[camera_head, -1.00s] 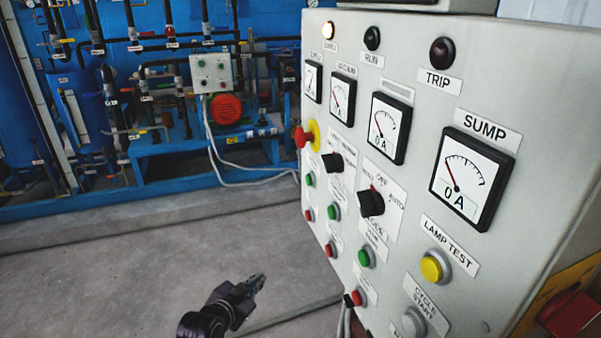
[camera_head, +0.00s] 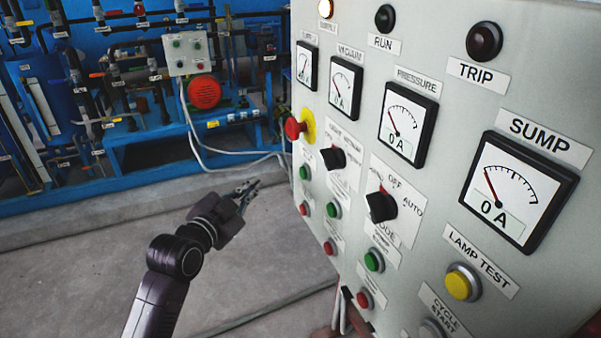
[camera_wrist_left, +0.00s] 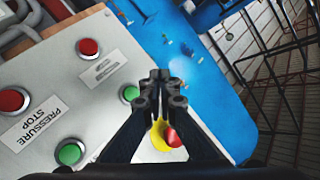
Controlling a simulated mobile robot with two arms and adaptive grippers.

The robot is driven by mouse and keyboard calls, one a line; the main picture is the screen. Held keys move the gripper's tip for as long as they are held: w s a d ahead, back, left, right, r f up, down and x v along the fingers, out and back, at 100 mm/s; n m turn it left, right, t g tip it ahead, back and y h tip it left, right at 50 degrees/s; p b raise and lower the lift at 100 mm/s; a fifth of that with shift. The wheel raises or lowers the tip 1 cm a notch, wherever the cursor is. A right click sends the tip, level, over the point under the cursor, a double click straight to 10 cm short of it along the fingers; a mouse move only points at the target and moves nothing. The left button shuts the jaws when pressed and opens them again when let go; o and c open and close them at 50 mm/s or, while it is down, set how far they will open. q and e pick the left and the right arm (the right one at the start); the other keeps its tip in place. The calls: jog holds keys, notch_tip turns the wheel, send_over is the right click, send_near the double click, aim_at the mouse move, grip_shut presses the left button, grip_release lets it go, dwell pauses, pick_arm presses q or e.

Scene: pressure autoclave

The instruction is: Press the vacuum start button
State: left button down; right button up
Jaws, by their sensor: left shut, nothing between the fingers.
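The grey control panel (camera_head: 450,60) carries several green buttons, with labels too small to read in the head view. The green button nearest the red emergency stop (camera_head: 296,128) is the upper left one (camera_head: 305,172); it also shows in the left wrist view (camera_wrist_left: 130,93), partly behind a finger, and its label is unreadable. Another green button (camera_wrist_left: 70,153) is beside a "PRESSURE STOP" label. My left gripper (camera_head: 248,188) is shut and empty, left of the panel and apart from it in the head view. In the left wrist view its fingertips (camera_wrist_left: 163,85) cover part of the emergency stop's surround.
Below the green buttons are red buttons (camera_head: 329,247). Black selector knobs (camera_head: 380,205) and a yellow lamp test button (camera_head: 458,285) stick out to the right. Blue piping machinery (camera_head: 120,110) stands behind. The floor left of the panel is clear.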

aim_at(303, 173)
pick_arm(q)
jog(key=w+d, duration=0.3)
jog(key=d, duration=0.5)
jog(key=shift+d+b, duration=0.15)
jog(key=shift+b, duration=0.3)
dwell(1.0)
jog(key=shift+d, duration=0.4)
